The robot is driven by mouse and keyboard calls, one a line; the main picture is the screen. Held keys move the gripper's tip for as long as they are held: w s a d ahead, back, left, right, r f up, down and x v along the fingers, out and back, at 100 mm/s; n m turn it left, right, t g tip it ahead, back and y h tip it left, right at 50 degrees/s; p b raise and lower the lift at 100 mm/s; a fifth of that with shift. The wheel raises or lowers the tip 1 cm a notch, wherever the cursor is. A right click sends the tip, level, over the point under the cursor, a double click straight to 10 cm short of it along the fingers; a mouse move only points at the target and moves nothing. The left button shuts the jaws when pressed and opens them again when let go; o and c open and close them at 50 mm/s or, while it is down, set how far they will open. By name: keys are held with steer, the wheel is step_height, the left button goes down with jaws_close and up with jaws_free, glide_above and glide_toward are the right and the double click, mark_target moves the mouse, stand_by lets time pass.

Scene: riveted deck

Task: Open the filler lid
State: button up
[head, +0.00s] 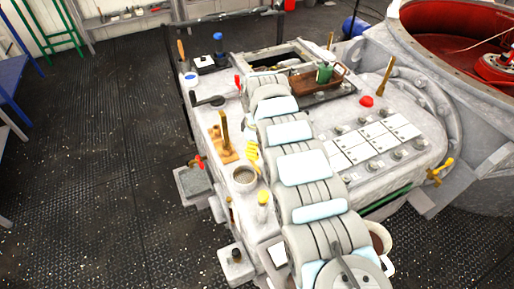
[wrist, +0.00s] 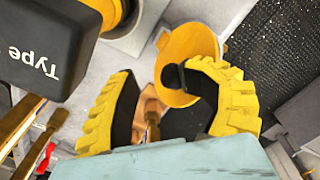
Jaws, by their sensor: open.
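In the head view, a round filler (head: 243,177) with a tan rim and a dark mesh-like centre stands on the near left of the pale machine housing. In the wrist view, a round orange-yellow piece (wrist: 190,40), which looks like the filler lid, sits beyond my fingers. My gripper (wrist: 155,92) is open, with yellow ribbed fingers and black pads. Its right finger overlaps the round piece in the picture; I cannot tell whether they touch. In the head view my gripper (head: 253,154) is just above the filler, mostly hidden behind my arm.
A brass upright lever (head: 225,130) on a brown base stands close by. A yellow-capped post (head: 263,198) is on the near side, and a red-handled valve (head: 199,161) sticks out left. A black box marked "Type" (wrist: 45,40) is close in the wrist view. Dark floor (head: 100,180) lies clear left.

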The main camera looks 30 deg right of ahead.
step_height(320, 180, up, 12)
stand_by(0.6)
steer(key=shift+d, duration=0.1)
